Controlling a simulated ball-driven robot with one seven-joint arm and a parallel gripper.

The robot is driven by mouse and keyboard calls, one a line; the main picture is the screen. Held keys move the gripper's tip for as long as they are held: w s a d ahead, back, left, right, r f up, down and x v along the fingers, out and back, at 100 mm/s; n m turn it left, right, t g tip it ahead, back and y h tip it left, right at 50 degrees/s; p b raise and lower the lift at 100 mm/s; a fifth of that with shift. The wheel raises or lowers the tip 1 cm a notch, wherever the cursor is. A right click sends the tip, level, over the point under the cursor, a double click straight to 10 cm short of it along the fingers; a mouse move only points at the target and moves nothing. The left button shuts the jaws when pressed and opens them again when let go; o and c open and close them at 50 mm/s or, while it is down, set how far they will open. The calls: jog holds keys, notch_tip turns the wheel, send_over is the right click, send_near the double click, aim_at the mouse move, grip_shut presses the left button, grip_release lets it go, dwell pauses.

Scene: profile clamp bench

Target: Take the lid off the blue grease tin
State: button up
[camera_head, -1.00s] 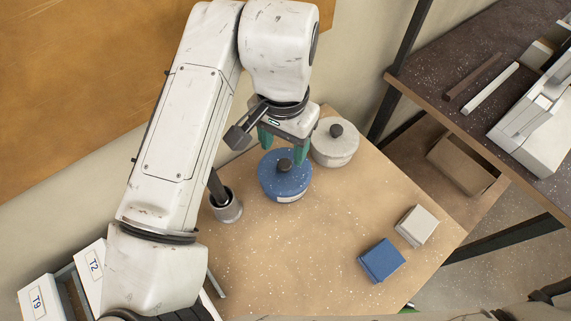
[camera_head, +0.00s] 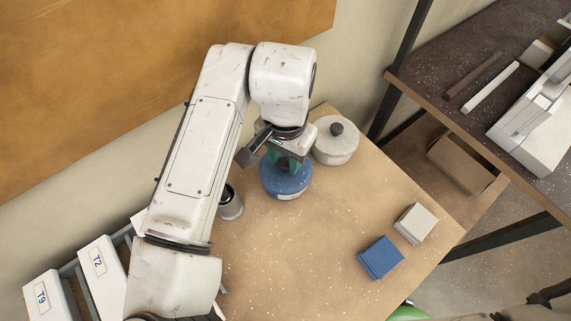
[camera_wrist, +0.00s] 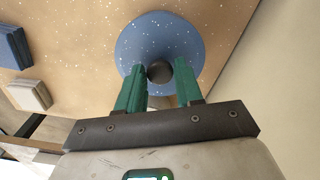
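The blue grease tin (camera_head: 287,184) stands upright on the wooden bench, with its lid on. In the wrist view the round blue lid (camera_wrist: 160,35) shows with its dark knob (camera_wrist: 160,71). My gripper (camera_head: 285,166) is above the lid and hides the knob in the head view. In the wrist view its two green fingers (camera_wrist: 158,75) are apart, one on each side of the knob. A gap shows between the knob and at least the right finger; contact on the left is unclear.
A pale grey tin (camera_head: 335,147) with a dark knob stands close behind and right of the blue tin. A blue block (camera_head: 380,257) and a pale block (camera_head: 415,223) lie right. The bench front is clear.

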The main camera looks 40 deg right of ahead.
aim_at(285, 161)
jog(key=c, duration=0.6)
jog(key=shift+r, duration=0.15)
jog(key=shift+r, duration=0.25)
notch_tip(285, 161, up, 2)
jog(key=shift+r+b, duration=0.15)
jog(key=shift+b, duration=0.2)
jog(key=s+a+r, duration=0.3)
jog(key=s+r, duration=0.7)
jog(key=s, duration=0.3)
jog(key=shift+s+a+b, duration=0.25)
jog(key=shift+s+b, duration=0.05)
